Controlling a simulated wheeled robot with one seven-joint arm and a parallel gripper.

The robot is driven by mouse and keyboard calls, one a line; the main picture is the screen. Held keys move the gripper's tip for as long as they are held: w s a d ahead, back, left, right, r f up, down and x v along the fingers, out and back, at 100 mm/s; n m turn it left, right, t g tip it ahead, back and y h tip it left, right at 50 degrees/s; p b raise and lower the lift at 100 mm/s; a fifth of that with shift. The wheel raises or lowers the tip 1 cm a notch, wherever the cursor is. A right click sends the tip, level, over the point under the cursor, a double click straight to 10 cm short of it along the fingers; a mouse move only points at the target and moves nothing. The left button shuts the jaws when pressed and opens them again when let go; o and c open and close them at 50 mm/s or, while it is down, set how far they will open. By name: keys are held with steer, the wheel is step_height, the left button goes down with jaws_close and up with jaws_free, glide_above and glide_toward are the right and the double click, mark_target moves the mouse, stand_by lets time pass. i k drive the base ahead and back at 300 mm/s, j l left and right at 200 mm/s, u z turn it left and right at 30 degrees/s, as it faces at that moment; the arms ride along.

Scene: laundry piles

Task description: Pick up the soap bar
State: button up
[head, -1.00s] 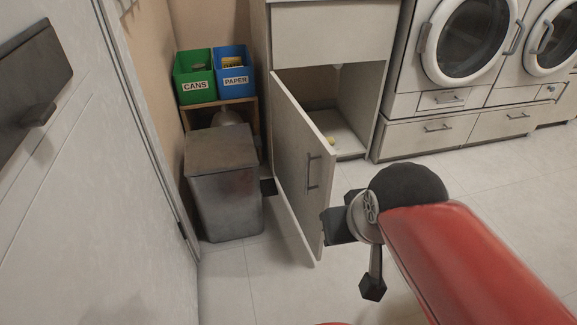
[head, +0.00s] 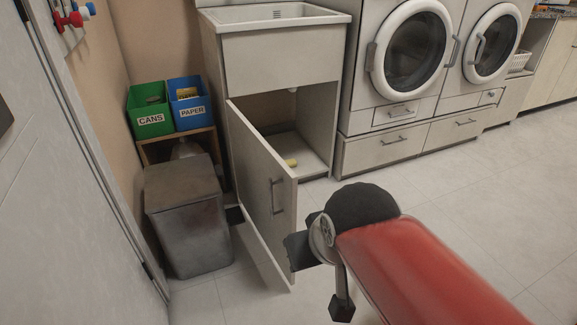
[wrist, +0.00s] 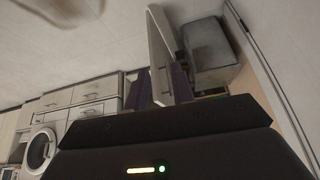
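The soap bar, a small yellow piece (head: 291,163), lies on the floor of the open cabinet under the sink in the head view. I cannot make it out in the wrist view. The cabinet door (head: 262,190) stands swung open towards me. My gripper (head: 320,279) is in front of the door's free edge, with its fingers apart. In the wrist view the two dark fingers (wrist: 160,90) are also spread, and the door (wrist: 161,45) shows beyond them. I cannot tell whether a finger touches the door.
A grey metal bin (head: 187,215) stands left of the door. Behind it, a green CANS box (head: 150,118) and a blue PAPER box (head: 192,112) sit on a small stand. Washing machines (head: 408,55) are at the right. The floor at the right is clear.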

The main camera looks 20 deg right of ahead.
mark_target(292, 162)
steer(key=i+l+u, duration=0.1)
steer(key=u, duration=0.4)
steer(key=l+u, duration=0.2)
steer(key=u, duration=0.25)
steer(key=i+l+u, duration=0.1)
steer(key=u, duration=0.4)
steer(key=l+u, duration=0.15)
steer(key=l, duration=0.35)
steer(key=l+u, duration=0.1)
steer(key=l, duration=0.4)
steer(key=l+u, duration=0.15)
steer(key=l, duration=0.4)
steer(key=l+u, duration=0.15)
steer(key=l, duration=0.35)
steer(key=k+l+u, duration=0.15)
steer(key=l, duration=0.35)
steer(key=l+u, duration=0.1)
steer(key=l, duration=0.4)
steer(key=k+l+u, duration=0.15)
steer(key=l, duration=0.3)
steer(key=k+l, duration=0.1)
steer(key=l, duration=0.25)
steer(key=k+l, duration=0.1)
steer(key=l, duration=0.3)
steer(key=k+l, duration=0.1)
steer(key=l, duration=0.25)
